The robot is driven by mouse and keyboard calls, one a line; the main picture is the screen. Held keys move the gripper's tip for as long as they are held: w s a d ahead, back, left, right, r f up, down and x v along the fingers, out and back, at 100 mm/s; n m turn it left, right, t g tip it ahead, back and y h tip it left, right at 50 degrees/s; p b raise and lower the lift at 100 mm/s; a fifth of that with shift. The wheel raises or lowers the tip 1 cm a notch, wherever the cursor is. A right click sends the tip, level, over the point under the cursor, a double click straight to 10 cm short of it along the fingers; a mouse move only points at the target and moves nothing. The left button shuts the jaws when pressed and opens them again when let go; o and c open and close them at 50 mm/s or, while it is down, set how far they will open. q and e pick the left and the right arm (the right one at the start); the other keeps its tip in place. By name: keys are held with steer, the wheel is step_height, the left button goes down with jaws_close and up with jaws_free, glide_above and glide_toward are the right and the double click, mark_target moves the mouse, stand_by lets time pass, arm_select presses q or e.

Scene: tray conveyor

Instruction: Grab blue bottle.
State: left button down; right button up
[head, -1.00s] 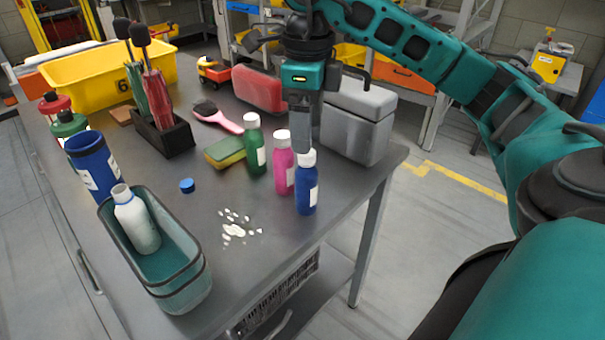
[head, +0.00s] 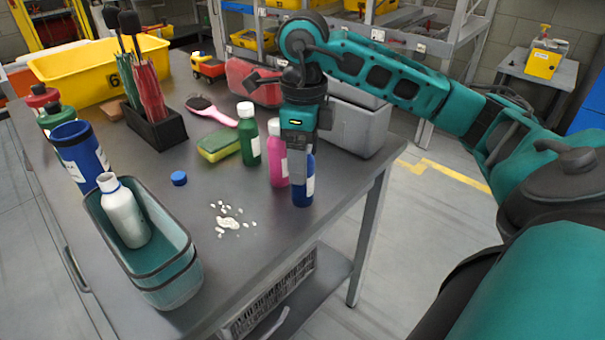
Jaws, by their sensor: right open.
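The blue bottle (head: 303,192) stands upright near the right edge of the table, with a pale label on its side. My right gripper (head: 298,158) is over its upper part in the head view, pointing down, and hides its cap. The jaws are open; I cannot tell whether they touch the bottle. A pink bottle (head: 277,160) stands just left of it, partly behind the gripper. My left gripper is not in view.
A green bottle (head: 248,140) and a sponge (head: 220,146) are left of the pink bottle. A grey case (head: 362,128) stands behind the gripper. White pieces (head: 230,220) lie in front. A teal bin (head: 170,284) holds a white bottle (head: 124,212).

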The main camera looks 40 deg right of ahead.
steer(key=c, duration=1.2)
